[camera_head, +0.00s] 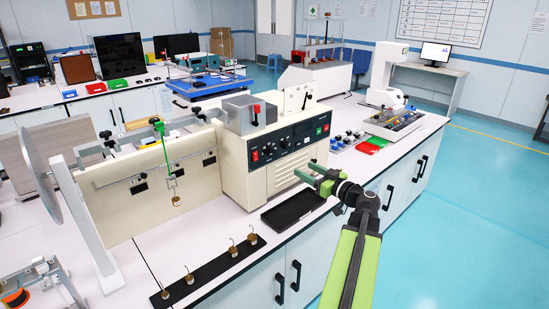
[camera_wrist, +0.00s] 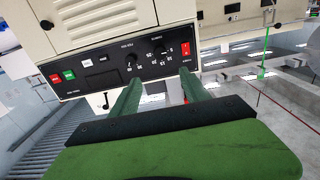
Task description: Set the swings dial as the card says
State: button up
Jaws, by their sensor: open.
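The cream tester (camera_head: 232,170) stands on the bench with a black control panel (camera_head: 285,143) on its front. In the wrist view the panel (camera_wrist: 115,66) appears upside down. A small black dial (camera_wrist: 160,47) with white numerals around it sits near the red switch (camera_wrist: 186,48); its lettering and pointer are too small to read. A white plate (camera_head: 293,98) stands on the tester; I cannot tell whether it is the card. My gripper (camera_head: 306,176) is open and empty in front of the panel. Its green fingers (camera_wrist: 160,82) show apart, pointing toward the panel.
A black tray (camera_head: 292,211) lies on the bench below my gripper. A black strip with several brass weights (camera_head: 190,279) is nearer. Red and green push buttons (camera_wrist: 62,76) are on the panel. Free floor (camera_head: 460,210) lies right of the bench.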

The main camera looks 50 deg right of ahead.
aim_at(273, 152)
jog(key=w, duration=1.1)
jog(key=w+d, duration=0.1)
jog(key=w, duration=0.4)
jog(key=shift+w+d, duration=0.1)
jog(key=shift+w, duration=0.3)
